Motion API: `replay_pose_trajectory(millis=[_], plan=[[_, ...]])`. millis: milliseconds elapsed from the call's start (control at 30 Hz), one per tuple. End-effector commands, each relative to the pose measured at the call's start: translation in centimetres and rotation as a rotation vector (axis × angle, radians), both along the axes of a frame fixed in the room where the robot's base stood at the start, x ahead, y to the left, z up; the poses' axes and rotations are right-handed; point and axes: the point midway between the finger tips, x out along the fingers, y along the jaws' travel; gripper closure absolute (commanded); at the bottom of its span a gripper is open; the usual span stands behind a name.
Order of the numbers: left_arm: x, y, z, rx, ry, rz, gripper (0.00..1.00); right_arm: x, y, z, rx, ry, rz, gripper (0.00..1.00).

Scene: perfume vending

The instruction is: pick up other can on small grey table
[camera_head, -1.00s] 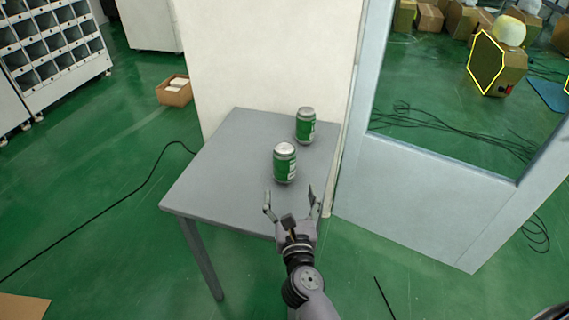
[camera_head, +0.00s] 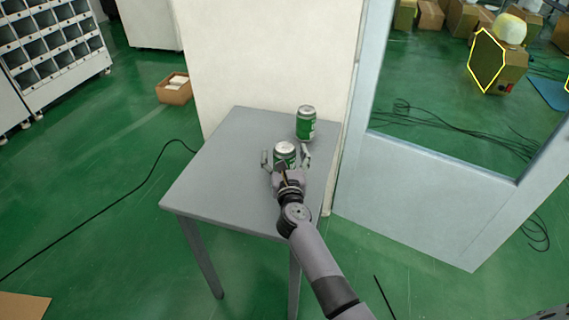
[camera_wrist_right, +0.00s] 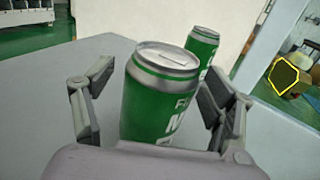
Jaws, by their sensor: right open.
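Two green cans with silver tops stand upright on the small grey table (camera_head: 215,180). The nearer can (camera_head: 285,151) is between the open fingers of my right gripper (camera_head: 285,160), which hides its lower part in the head view. In the right wrist view, the nearer can (camera_wrist_right: 158,95) stands between the two fingers of my right gripper (camera_wrist_right: 158,115), with visible gaps on both sides. The farther can (camera_head: 306,123) is behind it, near the table's back right corner. It also shows in the right wrist view (camera_wrist_right: 203,45), partly hidden by the nearer can. My left gripper is not in view.
A pale wall panel (camera_head: 270,60) rises right behind the table. A light grey door frame (camera_head: 430,200) stands to the right. A cardboard box (camera_head: 174,92) and a black cable (camera_head: 120,220) lie on the green floor at left. The table's left half is bare.

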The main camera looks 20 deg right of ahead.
Motion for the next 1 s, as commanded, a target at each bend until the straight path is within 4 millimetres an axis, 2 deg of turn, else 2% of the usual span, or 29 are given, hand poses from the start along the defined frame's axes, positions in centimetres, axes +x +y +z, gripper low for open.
replay_pose_trajectory(millis=[300,1000], plan=[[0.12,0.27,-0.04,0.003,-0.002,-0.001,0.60,0.47,-0.12,0.00,0.000,0.000,0.000,0.24],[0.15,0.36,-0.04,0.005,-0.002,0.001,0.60,0.45,-0.10,0.01,0.000,0.000,0.000,0.70]])
